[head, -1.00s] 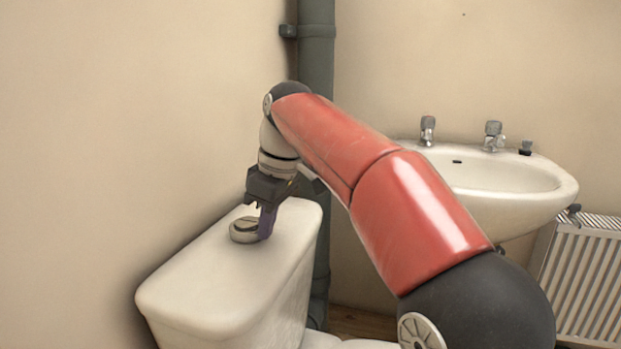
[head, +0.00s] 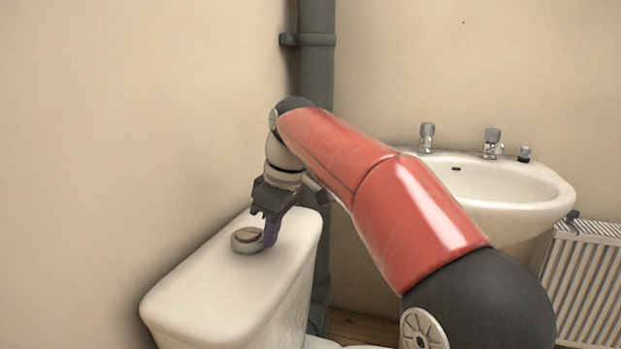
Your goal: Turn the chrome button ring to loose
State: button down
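The chrome button ring (head: 246,242) sits around the flush button on top of the white cistern lid (head: 205,290). My gripper (head: 262,232) points down at the ring from above and behind.
A dark grey pipe (head: 316,80) runs up the wall corner behind my wrist. The front of the cistern lid is clear.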

jog(key=shift+w+d+p, duration=0.15)
jog(key=shift+w+p, duration=0.6)
jog(key=shift+p, duration=0.45)
jog(key=shift+d, duration=0.4)
jog(key=p+v, duration=0.2)
jog(key=p, duration=0.1)
jog(key=shift+a+r, duration=0.2)
jog(key=shift+r, duration=0.3)
jog(key=v, duration=0.3)
jog(key=shift+w+a, duration=0.1)
jog(key=shift+a, duration=0.3)
